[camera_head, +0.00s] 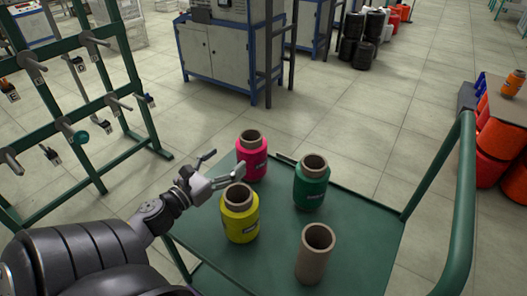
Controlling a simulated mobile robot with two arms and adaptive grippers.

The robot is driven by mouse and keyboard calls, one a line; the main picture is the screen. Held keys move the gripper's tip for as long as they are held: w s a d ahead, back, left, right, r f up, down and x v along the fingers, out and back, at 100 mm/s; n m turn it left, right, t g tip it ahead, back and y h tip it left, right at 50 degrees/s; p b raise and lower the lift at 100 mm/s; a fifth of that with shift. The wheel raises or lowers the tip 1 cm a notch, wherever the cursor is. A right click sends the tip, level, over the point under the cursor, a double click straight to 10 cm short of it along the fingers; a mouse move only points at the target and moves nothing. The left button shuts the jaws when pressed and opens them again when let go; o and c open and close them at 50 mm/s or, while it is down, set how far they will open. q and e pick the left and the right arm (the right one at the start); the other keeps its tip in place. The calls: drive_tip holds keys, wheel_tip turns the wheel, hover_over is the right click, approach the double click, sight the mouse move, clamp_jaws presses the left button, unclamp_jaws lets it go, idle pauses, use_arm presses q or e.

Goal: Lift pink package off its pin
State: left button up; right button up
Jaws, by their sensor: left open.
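The pink package (252,157) stands upright on the green cart top (277,224), toward its far left corner. A brown tube end sticks out of its top, and no pin can be seen under it. My left gripper (223,166) is open and empty, just left of the pink package, with one finger reaching toward its side. I cannot tell whether that finger touches it. My right gripper is out of view.
A yellow package (240,217) stands close below my left gripper. A green package (310,184) and a bare brown tube (316,252) stand to the right. The cart's green rail (440,170) rises at right. A pegged green rack (86,107) stands at left.

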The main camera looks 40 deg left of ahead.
sight(243, 143)
use_arm(q)
drive_tip(key=w, duration=0.5)
drive_tip(key=shift+w+a+b, duration=0.2)
drive_tip(key=shift+w+b, duration=0.05)
drive_tip(key=shift+b, duration=0.1)
drive_tip(key=w, duration=0.3)
drive_tip(key=w+b, duration=0.1)
drive_tip(key=w, duration=0.1)
drive_tip(key=shift+w+a+r, duration=0.2)
drive_tip(key=shift+a+r, duration=0.1)
drive_tip(key=shift+r, duration=0.1)
drive_tip(key=shift+w, duration=0.45)
drive_tip(key=shift+r, duration=0.1)
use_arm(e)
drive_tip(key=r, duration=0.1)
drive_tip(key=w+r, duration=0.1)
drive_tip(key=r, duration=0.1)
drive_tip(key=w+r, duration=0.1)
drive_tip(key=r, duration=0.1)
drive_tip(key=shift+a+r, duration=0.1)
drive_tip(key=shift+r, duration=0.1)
use_arm(q)
drive_tip(key=shift+c, duration=0.5)
drive_tip(key=c, duration=1.6)
